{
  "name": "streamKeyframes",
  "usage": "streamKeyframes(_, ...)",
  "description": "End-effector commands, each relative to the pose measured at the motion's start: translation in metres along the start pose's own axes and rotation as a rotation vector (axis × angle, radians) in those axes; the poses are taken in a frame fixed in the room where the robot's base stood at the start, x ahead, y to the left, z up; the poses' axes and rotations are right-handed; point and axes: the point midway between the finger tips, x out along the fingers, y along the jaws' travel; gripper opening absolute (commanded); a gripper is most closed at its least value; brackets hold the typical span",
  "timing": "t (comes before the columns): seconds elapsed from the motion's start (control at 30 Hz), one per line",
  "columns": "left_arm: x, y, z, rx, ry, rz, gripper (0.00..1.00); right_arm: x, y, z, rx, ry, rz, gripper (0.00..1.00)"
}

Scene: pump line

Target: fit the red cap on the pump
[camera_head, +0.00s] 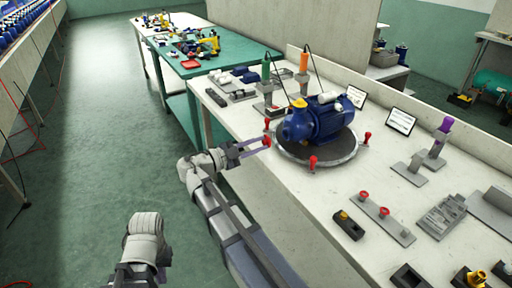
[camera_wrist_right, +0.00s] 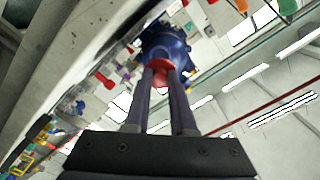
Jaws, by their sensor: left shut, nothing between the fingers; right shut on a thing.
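The blue pump (camera_head: 318,120) lies on a round dark turntable (camera_head: 291,152) on the white bench, with a yellow part on its top left; it also shows in the right wrist view (camera_wrist_right: 165,42). My right gripper (camera_head: 262,144) is shut on a red cap (camera_wrist_right: 162,65), held off the turntable's left edge, apart from the pump in the head view. In the wrist view the cap lies in front of the pump. My left gripper (camera_head: 160,274) is low at the bottom left, shut and empty, its fingers partly hidden.
Red knobs (camera_head: 312,163) stand around the turntable. A grey rack (camera_head: 372,218) carries two more red caps (camera_head: 384,211). Tool stands, tablets and small trays are on the bench.

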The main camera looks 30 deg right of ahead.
Motion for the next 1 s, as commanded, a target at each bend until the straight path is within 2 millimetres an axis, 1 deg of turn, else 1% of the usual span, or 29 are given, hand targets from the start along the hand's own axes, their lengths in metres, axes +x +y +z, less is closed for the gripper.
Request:
streamKeyframes(0.4,0.0,0.0,0.0,0.0,0.0,0.0,0.0,0.038,0.001,0.0,0.0,0.001,0.002,0.0)
streamKeyframes(0.6,0.0,0.0,0.0,0.0,0.0,0.0,0.0,0.052,0.001,0.0,0.0,0.0,0.002,0.0)
streamKeyframes(0.8,0.0,0.0,0.0,0.0,0.0,0.0,0.0,0.058,0.001,0.0,0.0,0.0,0.002,0.0)
streamKeyframes(1.0,0.0,0.0,0.0,0.0,0.0,0.0,0.0,0.059,0.001,0.0,0.0,-0.001,0.001,0.0)
